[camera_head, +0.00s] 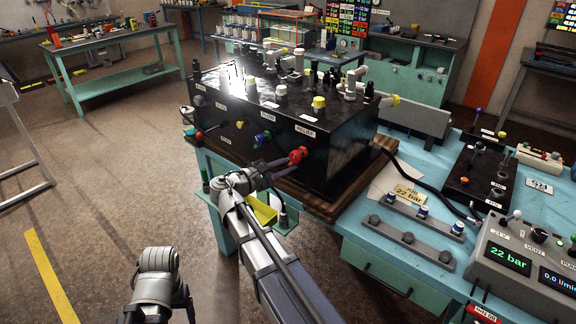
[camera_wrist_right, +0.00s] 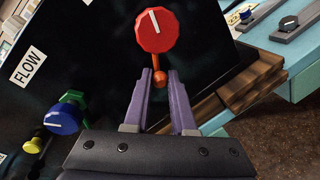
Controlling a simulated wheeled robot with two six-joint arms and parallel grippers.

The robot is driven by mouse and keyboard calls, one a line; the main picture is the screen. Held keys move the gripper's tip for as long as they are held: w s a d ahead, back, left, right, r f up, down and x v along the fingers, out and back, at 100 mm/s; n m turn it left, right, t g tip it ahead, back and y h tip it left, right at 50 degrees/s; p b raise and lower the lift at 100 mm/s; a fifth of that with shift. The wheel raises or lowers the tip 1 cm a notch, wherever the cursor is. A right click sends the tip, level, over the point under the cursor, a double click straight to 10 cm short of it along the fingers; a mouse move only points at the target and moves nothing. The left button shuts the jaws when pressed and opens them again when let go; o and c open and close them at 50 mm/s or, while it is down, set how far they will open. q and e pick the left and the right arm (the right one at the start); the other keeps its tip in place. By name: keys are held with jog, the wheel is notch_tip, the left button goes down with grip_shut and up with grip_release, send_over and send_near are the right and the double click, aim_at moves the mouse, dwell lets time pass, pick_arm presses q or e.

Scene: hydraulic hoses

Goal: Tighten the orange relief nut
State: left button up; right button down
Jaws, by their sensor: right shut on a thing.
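The red relief knob (camera_head: 298,155) with a white pointer line sits on the front face of the black hydraulic box (camera_head: 345,145). It also shows in the right wrist view (camera_wrist_right: 158,31), its line tilted slightly left of upright. Below it in that view is an orange stem with a ball end (camera_wrist_right: 158,78), the orange relief nut's handle. My right gripper (camera_head: 285,166) has its purple fingers on either side of this ball end, shut on it. Its fingers also show in the wrist view (camera_wrist_right: 159,82).
The box stands on a wooden board (camera_head: 318,205) on a teal bench. Blue (camera_head: 262,138) and green knobs sit left of the relief knob. A yellow card (camera_head: 409,194) reads 22 bar; the grey console (camera_head: 520,262) displays 22 bar and 0.0 l/min. A yellow tray (camera_head: 262,210) hangs below.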

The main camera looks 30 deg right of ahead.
dwell(0.3)
jog(key=c, duration=0.8)
grip_release()
jog(key=shift+o, duration=0.2)
jog(key=shift+a, duration=0.1)
jog(key=p+v, duration=0.1)
jog(key=v, duration=0.6)
jog(key=shift+a, duration=0.3)
jog(key=shift+s, duration=0.1)
jog(key=s+a+f+m+g+y, duration=0.1)
jog(key=s+a+f+m+y, duration=0.1)
jog(key=s+a+f+y, duration=0.3)
jog(key=s+a+f+m+y, duration=0.2)
jog(key=s+f, duration=0.1)
jog(key=f, duration=0.4)
jog(key=s+a+f+m+g+y, duration=0.1)
jog(key=s+a+f+m+y, duration=0.1)
jog(key=a, duration=0.5)
jog(key=s+a+f+m+g+y, duration=0.2)
jog(key=s+a+f+y, duration=0.3)
jog(key=s+a, duration=0.2)
jog(key=shift+s+a+y, duration=0.35)
jog(key=shift+s+y, duration=0.05)
jog(key=shift+s, duration=0.5)
